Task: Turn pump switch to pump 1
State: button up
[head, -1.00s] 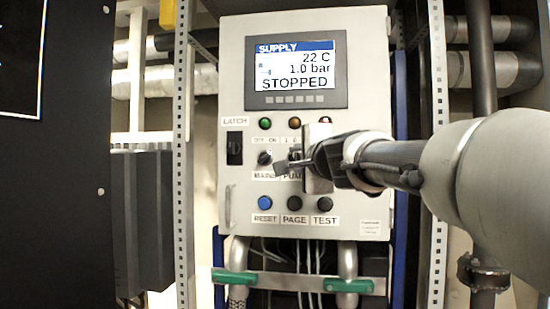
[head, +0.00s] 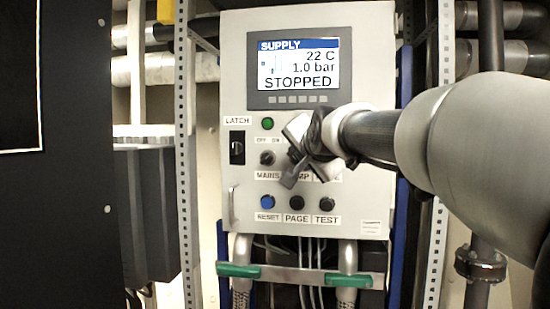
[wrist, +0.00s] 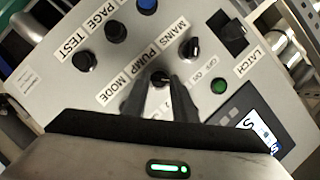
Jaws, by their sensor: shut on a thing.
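The pump switch (wrist: 160,77) is a dark knob above the PUMP label, in the middle row of the control panel (head: 245,205). My gripper (wrist: 160,88) has its two dark fingers on either side of this knob and is shut on it. In the head view my gripper (head: 294,166) is tilted diagonally in front of the panel and hides the pump switch and part of its label. Which position the knob points to cannot be made out. The display (head: 297,70) reads SUPPLY, 22 C, 1.0 bar, STOPPED.
The mains switch (head: 267,158) is close to the left of my gripper. The latch (head: 237,149) is further left. Reset (head: 267,202), page (head: 297,203) and test (head: 327,204) buttons lie below. A green lamp (head: 268,124) is above mains. The mode switch is hidden in the head view.

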jog(key=shift+n+h, duration=0.3)
jog(key=shift+n, duration=0.1)
dwell(0.3)
jog(key=o, duration=1)
jog(key=shift+o, duration=0.2)
jog(key=b+v, duration=0.3)
jog(key=v, duration=1.4)
jog(key=shift+s+r, duration=0.15)
jog(key=shift+r, duration=0.1)
